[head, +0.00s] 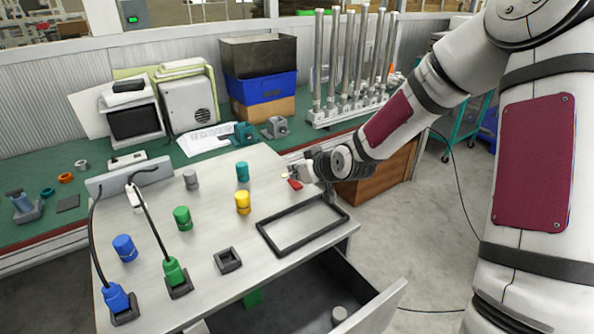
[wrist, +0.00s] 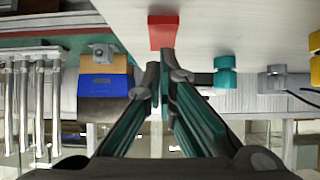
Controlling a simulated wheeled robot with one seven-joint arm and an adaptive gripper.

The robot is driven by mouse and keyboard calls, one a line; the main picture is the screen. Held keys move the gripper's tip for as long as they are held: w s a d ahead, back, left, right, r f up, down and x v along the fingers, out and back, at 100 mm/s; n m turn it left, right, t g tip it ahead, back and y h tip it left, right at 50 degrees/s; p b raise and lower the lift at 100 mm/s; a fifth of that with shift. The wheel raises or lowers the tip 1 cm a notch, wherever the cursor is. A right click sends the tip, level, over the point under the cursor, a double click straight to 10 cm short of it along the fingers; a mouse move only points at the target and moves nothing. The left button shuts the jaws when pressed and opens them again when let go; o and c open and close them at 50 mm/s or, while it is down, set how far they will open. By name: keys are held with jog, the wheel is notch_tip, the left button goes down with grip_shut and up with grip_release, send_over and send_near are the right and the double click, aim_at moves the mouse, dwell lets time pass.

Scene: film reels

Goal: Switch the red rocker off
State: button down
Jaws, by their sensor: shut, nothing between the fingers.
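The red rocker (head: 295,184) is a small red piece at the right back edge of the light worktop (head: 215,205). In the wrist view the red rocker (wrist: 163,32) shows as a red block just beyond my fingertips. My gripper (head: 303,172) is shut and empty, right at the rocker; its fingertips (wrist: 166,58) meet in line with the rocker's near end. I cannot tell whether they touch it, nor which way the rocker is tipped. The fingers partly hide the rocker's surroundings.
A black rectangular frame (head: 262,231) lies on the worktop in front of the rocker. Yellow (head: 243,203) and teal (head: 242,172) cylinders stand to its left. An open drawer (head: 375,312) sticks out below. Metal posts (head: 347,62) stand on the back bench.

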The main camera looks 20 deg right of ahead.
jog(key=shift+w+f+g, duration=0.2)
jog(key=shift+f+g, duration=0.1)
jog(key=shift+g, duration=0.1)
jog(key=shift+s, duration=0.15)
jog(key=shift+s+d+f+p, duration=0.1)
jog(key=shift+s+d+p, duration=0.05)
jog(key=shift+s+p, duration=0.2)
jog(key=shift+s+d+f+p, duration=0.1)
jog(key=shift+s+p, duration=0.1)
jog(key=shift+s, duration=0.2)
